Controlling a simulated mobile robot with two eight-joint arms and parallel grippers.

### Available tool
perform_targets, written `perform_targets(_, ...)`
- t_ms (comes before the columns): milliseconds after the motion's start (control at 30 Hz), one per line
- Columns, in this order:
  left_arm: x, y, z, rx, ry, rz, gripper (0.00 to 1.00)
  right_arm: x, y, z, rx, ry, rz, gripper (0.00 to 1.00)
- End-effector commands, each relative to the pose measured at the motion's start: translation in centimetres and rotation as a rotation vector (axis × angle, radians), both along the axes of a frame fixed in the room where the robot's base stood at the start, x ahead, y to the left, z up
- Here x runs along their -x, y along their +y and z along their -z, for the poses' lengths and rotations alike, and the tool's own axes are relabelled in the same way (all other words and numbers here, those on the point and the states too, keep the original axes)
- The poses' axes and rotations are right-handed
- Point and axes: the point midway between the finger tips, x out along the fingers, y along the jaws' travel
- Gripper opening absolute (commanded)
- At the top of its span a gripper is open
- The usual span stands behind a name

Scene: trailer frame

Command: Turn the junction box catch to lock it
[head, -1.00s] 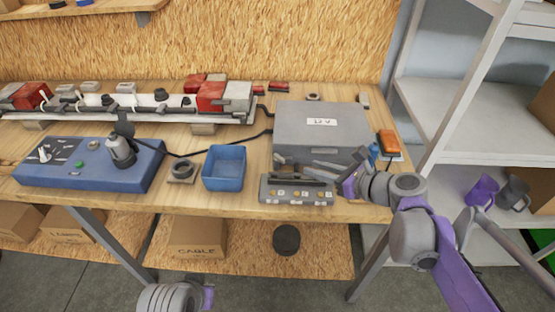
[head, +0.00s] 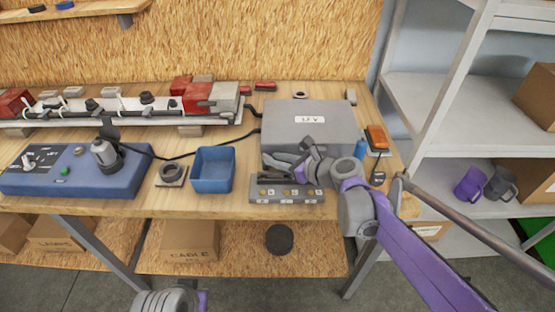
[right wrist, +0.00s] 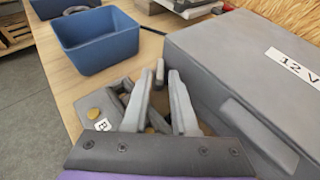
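A grey box marked 12 V (head: 308,118) stands at the right end of the bench; it also fills the right of the right wrist view (right wrist: 230,60). A low grey unit with brass discs and letter labels (head: 286,196) lies in front of it, and part of it shows in the right wrist view (right wrist: 95,112). My right gripper (head: 296,165) is at the front of the grey box, above the low unit. In the right wrist view its fingers (right wrist: 161,80) stand apart. A small grey upright piece, perhaps the catch, shows between their tips; contact is unclear. My left gripper is out of view.
A blue bin (head: 213,170) stands left of the low unit. A blue control panel (head: 75,172) is farther left. An orange item (head: 377,137) lies right of the grey box. A shelf rack (head: 430,110) rises at the right.

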Motion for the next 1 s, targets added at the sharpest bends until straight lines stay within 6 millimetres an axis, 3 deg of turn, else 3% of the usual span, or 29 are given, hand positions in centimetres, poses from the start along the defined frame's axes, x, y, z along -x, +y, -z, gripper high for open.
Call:
perform_targets(100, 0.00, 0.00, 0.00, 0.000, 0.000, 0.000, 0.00, 0.01, 0.00, 0.00, 0.000, 0.000, 0.000, 0.24)
perform_targets(233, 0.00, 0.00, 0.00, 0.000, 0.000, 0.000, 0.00, 0.02, -0.01, -0.01, 0.000, 0.000, 0.000, 0.01)
perform_targets(267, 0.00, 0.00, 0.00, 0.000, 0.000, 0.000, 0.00, 0.03, -0.01, -0.01, 0.000, 0.000, 0.000, 0.00)
perform_targets(1000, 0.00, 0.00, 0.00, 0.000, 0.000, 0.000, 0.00, -0.43, -0.35, -0.02, 0.000, 0.000, -0.125, 0.00)
